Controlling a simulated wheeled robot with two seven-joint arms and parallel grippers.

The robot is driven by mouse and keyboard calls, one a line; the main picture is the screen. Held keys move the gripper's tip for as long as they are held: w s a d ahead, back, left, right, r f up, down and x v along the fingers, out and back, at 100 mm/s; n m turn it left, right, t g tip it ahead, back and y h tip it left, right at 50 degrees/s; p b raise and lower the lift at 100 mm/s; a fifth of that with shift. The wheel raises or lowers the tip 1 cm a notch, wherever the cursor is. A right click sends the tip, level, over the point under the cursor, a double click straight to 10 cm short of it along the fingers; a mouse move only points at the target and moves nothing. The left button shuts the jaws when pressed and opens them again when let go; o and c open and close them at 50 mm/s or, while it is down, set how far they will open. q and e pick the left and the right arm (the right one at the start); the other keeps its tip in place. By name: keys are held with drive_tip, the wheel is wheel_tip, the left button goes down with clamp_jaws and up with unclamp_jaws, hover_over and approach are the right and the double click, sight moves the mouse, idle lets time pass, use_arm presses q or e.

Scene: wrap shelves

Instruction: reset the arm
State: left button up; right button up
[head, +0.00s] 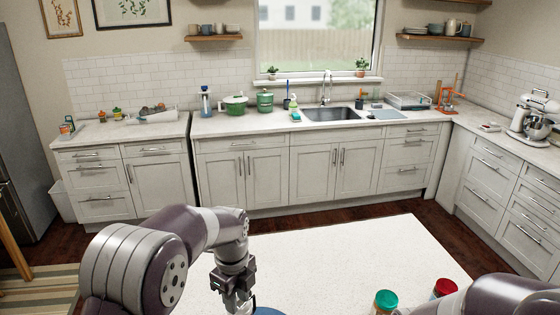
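My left arm comes in from the lower left, bent at the elbow. My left gripper (236,298) points down over the near part of the white table. Its fingertips are at the bottom edge of the head view, so I cannot tell if it is open or shut. A small part of a blue round thing (268,311) shows just right of it at the bottom edge. Part of my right arm shows at the lower right. My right gripper is out of view.
The white table top (350,250) is mostly clear. A green-lidded jar (386,300) and a red-lidded jar (444,288) stand near my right arm. Beyond are white cabinets, a sink (330,113), green pots (235,105) and a stand mixer (535,118).

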use_arm(q)
drive_tip(key=s+a+f+n+b, duration=0.4)
drive_tip(key=s+n, duration=0.5)
drive_tip(key=n, duration=0.3)
drive_tip(key=s+a+f+n+t+b, duration=0.1)
drive_tip(key=s+a+f+n+b, duration=0.3)
drive_tip(key=s+n, duration=0.6)
wheel_tip(320, 180, down, 2)
drive_tip(key=n, duration=0.2)
drive_tip(key=shift+a+n, duration=0.3)
drive_tip(key=shift+a, duration=0.05)
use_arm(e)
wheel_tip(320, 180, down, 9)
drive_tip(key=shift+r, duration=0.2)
